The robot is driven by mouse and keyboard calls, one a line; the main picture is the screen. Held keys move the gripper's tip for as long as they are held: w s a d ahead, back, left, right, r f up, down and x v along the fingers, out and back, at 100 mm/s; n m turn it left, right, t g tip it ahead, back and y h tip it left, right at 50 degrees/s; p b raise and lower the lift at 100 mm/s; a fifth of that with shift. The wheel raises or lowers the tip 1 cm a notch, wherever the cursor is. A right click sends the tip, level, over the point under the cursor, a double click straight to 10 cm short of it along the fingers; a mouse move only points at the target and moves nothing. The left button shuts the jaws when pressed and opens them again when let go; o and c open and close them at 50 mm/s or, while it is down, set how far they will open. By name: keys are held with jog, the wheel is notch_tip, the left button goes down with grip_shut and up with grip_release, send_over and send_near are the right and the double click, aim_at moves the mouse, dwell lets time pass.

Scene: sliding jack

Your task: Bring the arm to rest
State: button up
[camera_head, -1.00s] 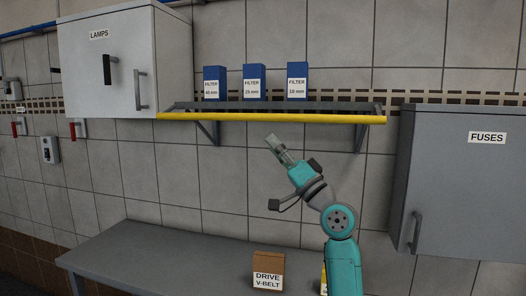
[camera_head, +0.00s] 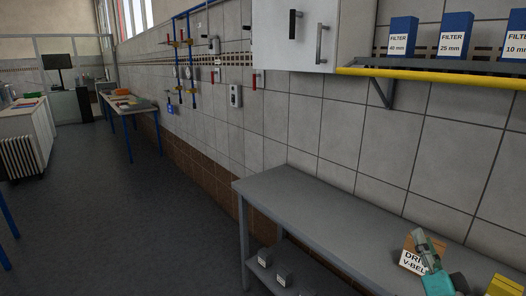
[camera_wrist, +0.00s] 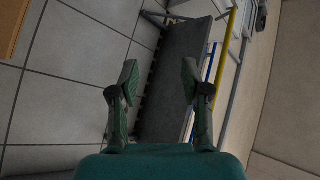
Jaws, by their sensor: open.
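My gripper shows in the wrist view (camera_wrist: 160,82) with its two green-padded fingers spread apart and nothing between them. In the head view my gripper (camera_head: 424,243) is at the lower right, in front of a brown box labelled DRIVE V-BELT (camera_head: 411,262) and partly covering it. I cannot tell whether it touches the box. Most of my arm is outside the head view.
A grey bench (camera_head: 310,205) stands along the tiled wall, with small boxes on its lower shelf. Above are a yellow-edged shelf (camera_head: 430,75) with blue filter boxes and a white cabinet (camera_head: 312,35). Open floor (camera_head: 110,210) lies to the left.

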jog(key=s+a+f+n+g, duration=0.1)
jog(key=s+a+f+g, duration=0.1)
jog(key=s+a+f, duration=0.65)
jog(key=s+a+f+n+g, duration=0.2)
jog(key=s+a+f, duration=0.1)
jog(key=s+f, duration=0.95)
jog(key=s+a+f+n+g+y, duration=0.1)
jog(key=s+a+n, duration=0.2)
jog(key=s, duration=0.9)
jog(key=s+a+f+n+g+y, duration=0.1)
jog(key=s+a+n, duration=0.3)
jog(key=s, duration=0.9)
jog(key=shift+s+f+g, duration=0.2)
jog(key=shift+f+g, duration=0.05)
jog(key=shift+g, duration=0.45)
